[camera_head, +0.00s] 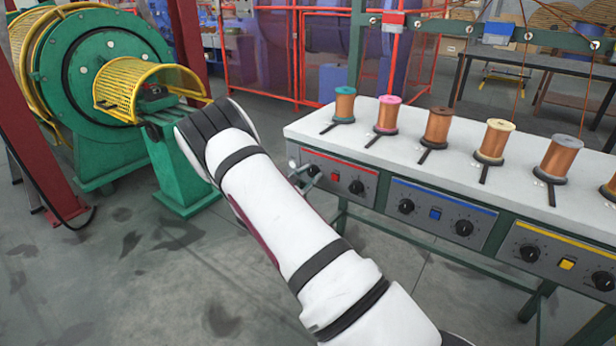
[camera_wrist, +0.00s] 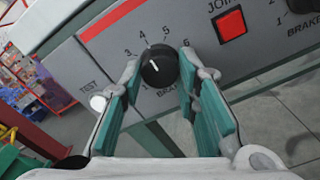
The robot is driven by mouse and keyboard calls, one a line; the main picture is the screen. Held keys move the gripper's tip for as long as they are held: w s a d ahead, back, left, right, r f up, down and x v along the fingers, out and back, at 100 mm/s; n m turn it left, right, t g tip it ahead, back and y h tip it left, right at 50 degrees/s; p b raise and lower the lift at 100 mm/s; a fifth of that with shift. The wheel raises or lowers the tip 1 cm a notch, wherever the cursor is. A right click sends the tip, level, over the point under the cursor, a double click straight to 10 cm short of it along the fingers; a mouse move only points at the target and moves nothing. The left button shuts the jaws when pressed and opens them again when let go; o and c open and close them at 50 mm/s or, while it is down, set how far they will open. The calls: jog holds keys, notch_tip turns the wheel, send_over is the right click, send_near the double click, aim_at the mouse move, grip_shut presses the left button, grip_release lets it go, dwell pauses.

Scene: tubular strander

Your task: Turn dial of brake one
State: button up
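In the wrist view a round black dial (camera_wrist: 159,66) sits on the grey panel (camera_wrist: 95,65) with the red stripe. Numbers 1, 3, 4, 5 and 6 show around it, and a short white mark is on its face. The label below it begins with "BRA"; the rest is hidden by my finger. My gripper (camera_wrist: 161,70) is open, with one green-padded finger on each side of the dial. I cannot tell whether the pads touch it. In the head view my gripper (camera_head: 303,172) is at the left end of this panel, largely behind my arm.
A red button (camera_wrist: 231,25) and a second brake dial (camera_wrist: 303,5) are to the right; a white test button (camera_wrist: 98,103) is to the left. Blue-striped (camera_head: 436,213) and yellow-striped (camera_head: 562,255) panels follow. Wire spools (camera_head: 438,127) stand on the bench (camera_head: 330,142). Open floor lies left.

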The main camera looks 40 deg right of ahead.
jog(key=shift+n, duration=0.4)
jog(key=n+p, duration=0.1)
jog(key=n, duration=0.2)
jog(key=shift+p, duration=0.4)
jog(key=shift+n+p, duration=0.55)
jog(key=shift+n, duration=1.45)
jog(key=shift+f, duration=0.1)
jog(key=o, duration=1.2)
jog(key=shift+c, duration=0.2)
jog(key=v, duration=1.2)
